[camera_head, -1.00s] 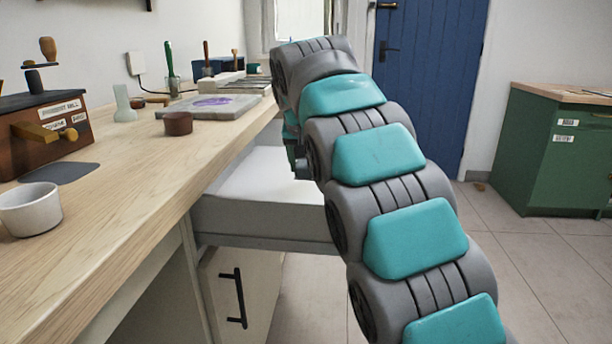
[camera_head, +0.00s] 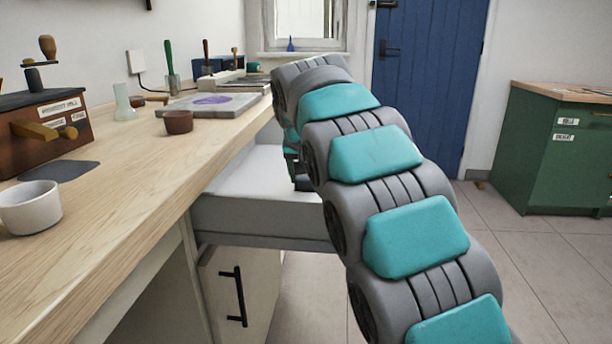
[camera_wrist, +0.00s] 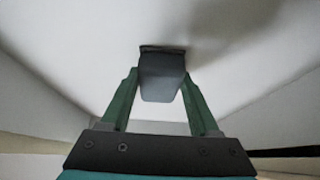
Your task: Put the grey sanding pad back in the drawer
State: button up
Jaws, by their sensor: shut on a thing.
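The drawer (camera_head: 262,218) under the workbench is pulled open, with a pale, bare floor inside. My gripper (camera_wrist: 160,84) is shut on the grey sanding pad (camera_wrist: 161,72), a small dark grey block between the two green fingers in the wrist view. The pad is inside the drawer space, over the white drawer floor (camera_wrist: 235,60). A dark shadow lies at the pad's far end; I cannot tell if it touches the floor. In the head view my arm hides the pad and most of the gripper; only a dark part shows above the drawer.
The wooden workbench (camera_head: 130,215) runs along the left. On it are a white cup (camera_head: 30,212), a dark grey sheet (camera_head: 58,171), a brown bowl (camera_head: 178,122), and a wooden box (camera_head: 45,132). A green cabinet (camera_head: 540,150) stands right.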

jog(key=o, duration=1.3)
jog(key=shift+f, duration=0.1)
jog(key=shift+r, duration=0.3)
jog(key=v, duration=1.1)
jog(key=shift+s+r, duration=0.2)
jog(key=shift+r, duration=0.1)
